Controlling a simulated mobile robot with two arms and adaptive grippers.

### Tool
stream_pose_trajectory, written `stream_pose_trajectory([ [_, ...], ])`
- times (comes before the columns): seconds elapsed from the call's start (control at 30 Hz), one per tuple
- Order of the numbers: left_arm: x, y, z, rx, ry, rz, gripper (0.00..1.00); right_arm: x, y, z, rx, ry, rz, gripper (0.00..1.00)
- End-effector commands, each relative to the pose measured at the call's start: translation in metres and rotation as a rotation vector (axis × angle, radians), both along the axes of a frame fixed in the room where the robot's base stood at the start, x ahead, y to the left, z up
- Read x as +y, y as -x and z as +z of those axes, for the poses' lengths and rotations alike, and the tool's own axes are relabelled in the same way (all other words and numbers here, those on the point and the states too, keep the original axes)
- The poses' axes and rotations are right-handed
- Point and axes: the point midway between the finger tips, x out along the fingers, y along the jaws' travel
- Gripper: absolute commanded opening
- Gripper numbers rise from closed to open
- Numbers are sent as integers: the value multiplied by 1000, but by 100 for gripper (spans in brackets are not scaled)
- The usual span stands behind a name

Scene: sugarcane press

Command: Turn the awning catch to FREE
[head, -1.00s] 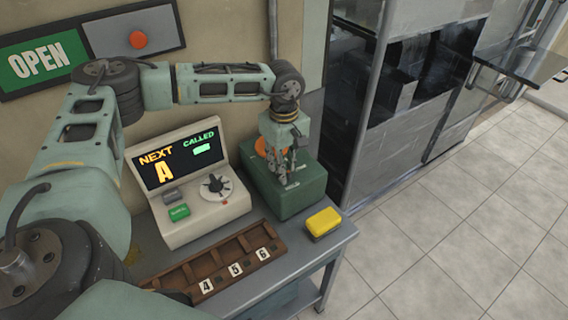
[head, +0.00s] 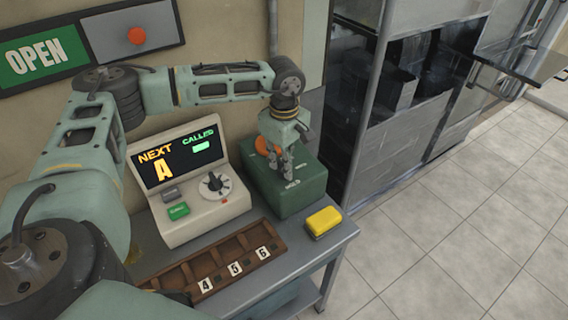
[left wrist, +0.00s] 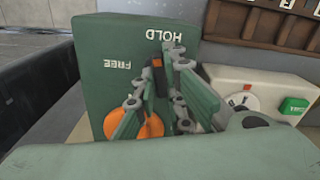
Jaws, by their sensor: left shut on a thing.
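The awning catch is a green box (head: 312,190) on the bench, to the right of the display console. In the left wrist view, the box (left wrist: 110,35) carries the white words FREE (left wrist: 117,65) and HOLD (left wrist: 178,31), seen upside down. A dark lever with a bit of orange (left wrist: 157,66) shows between my fingers, on the HOLD side; its exact angle is partly hidden. My left gripper (head: 287,174) is shut on this lever from above. A round orange part (left wrist: 150,126) sits behind the fingers. My right gripper is not in view.
The beige console (head: 190,185) has a dial and a green button. A brown rack (head: 215,262) with numbered tags lies along the front. A yellow block (head: 323,221) sits at the bench's right corner. Tiled floor is clear to the right.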

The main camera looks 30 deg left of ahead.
Motion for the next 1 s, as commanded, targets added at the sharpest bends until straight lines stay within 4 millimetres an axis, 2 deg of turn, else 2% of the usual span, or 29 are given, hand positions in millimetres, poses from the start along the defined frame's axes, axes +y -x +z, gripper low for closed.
stream_pose_trajectory([
  [1.0,0,-1,0,-2,2,958,0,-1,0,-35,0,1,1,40],
])
